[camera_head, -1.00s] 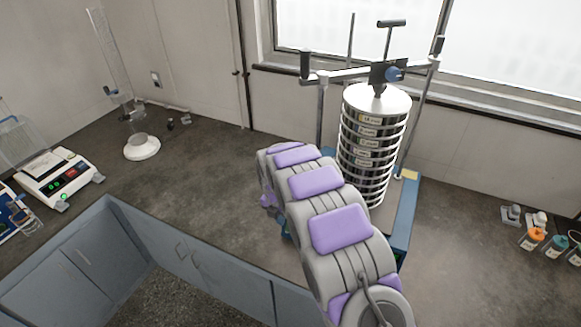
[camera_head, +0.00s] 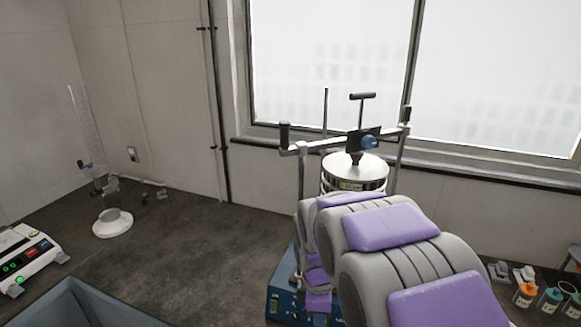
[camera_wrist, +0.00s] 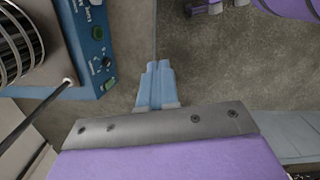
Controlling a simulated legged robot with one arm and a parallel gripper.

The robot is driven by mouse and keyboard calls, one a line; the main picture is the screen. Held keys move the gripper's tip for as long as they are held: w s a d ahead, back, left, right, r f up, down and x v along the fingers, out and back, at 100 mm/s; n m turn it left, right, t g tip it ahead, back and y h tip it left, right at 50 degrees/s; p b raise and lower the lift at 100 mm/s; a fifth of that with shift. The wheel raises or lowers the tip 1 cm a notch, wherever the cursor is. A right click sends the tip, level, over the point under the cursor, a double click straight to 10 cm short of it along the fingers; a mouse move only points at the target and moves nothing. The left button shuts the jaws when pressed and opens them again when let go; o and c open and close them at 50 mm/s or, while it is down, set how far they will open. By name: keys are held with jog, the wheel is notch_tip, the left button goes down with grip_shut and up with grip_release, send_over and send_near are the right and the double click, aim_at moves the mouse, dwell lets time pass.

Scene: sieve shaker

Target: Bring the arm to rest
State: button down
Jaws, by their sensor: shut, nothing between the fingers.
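My gripper (camera_wrist: 155,82) shows in the wrist view with its two light-blue fingers together and nothing between them. It is over the grey floor or worktop surface, apart from the shaker. In the head view my grey and purple arm stands in front of the sieve shaker, and the fingers cannot be made out. The shaker's sieve stack (camera_head: 355,172) shows only its top, under the clamp bar (camera_head: 345,141). Its blue base (camera_head: 285,290) shows left of my arm. In the wrist view the stack (camera_wrist: 18,45) and blue control panel (camera_wrist: 97,45) are at upper left.
A scale (camera_head: 25,258) and a clear cylinder on a white base (camera_head: 112,224) stand at the left. Small bottles (camera_head: 525,294) stand at the lower right. The worktop (camera_head: 205,265) between cylinder and shaker is clear. A window (camera_head: 335,65) is behind.

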jog(key=s+d+m+b, duration=0.1)
jog(key=s+d+m, duration=0.2)
jog(key=s, duration=0.6)
jog(key=s+d+m+g+b, duration=0.1)
jog(key=s+d+m, duration=0.1)
jog(key=s+m, duration=0.6)
jog(key=s+d+r+m+b, duration=0.1)
jog(key=s+d+m, duration=0.2)
jog(key=s, duration=0.8)
jog(key=shift+d+m+g+y, duration=0.3)
jog(key=shift+d+m+y, duration=0.1)
jog(key=shift+m, duration=0.8)
jog(key=shift+a, duration=0.25)
jog(key=shift+a, duration=0.35)
jog(key=c, duration=1.8)
grip_release()
